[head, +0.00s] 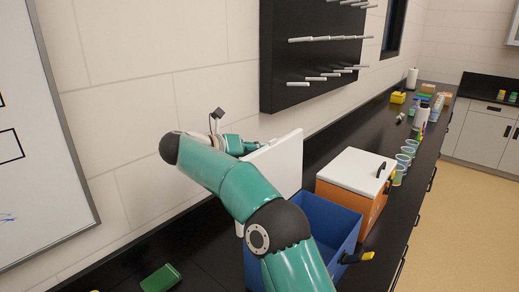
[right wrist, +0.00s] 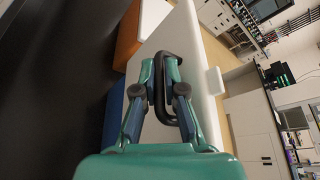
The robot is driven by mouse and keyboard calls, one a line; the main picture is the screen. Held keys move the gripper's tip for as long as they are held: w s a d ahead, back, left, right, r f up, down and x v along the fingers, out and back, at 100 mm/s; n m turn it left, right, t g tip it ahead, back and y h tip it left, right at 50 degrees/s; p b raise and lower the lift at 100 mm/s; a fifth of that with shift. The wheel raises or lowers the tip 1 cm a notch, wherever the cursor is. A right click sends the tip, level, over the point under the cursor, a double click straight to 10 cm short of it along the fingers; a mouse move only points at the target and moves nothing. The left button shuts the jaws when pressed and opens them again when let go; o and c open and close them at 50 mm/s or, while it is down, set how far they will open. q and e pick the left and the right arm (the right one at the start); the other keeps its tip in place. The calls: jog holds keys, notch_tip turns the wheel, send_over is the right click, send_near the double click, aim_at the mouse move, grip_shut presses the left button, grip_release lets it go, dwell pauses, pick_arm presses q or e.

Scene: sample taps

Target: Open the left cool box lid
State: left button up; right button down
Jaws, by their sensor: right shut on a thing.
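The left cool box is a blue box (head: 318,212) in the head view, its top open. Its white lid (head: 287,163) stands raised, roughly upright, on the wall side of the box. My right arm reaches over the box, and its gripper (head: 262,146) is at the lid's far side, partly hidden there. In the right wrist view my right gripper (right wrist: 160,72) is shut on the black lid handle (right wrist: 158,95), against the white lid (right wrist: 205,85). The blue box shows at the left of that view (right wrist: 112,122). My left gripper is not in view.
An orange cool box (head: 337,199) with a shut white lid (head: 352,165) and black handle stands just beyond the blue one. Several cups (head: 405,160) line the counter's front edge. A green object (head: 160,278) lies near. A dark peg rack (head: 310,50) hangs on the wall.

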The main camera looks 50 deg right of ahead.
jog(key=shift+f, duration=0.1)
jog(key=c, duration=1.2)
grip_release()
jog(key=shift+c, duration=0.2)
jog(key=shift+a, duration=0.1)
jog(key=v, duration=1.2)
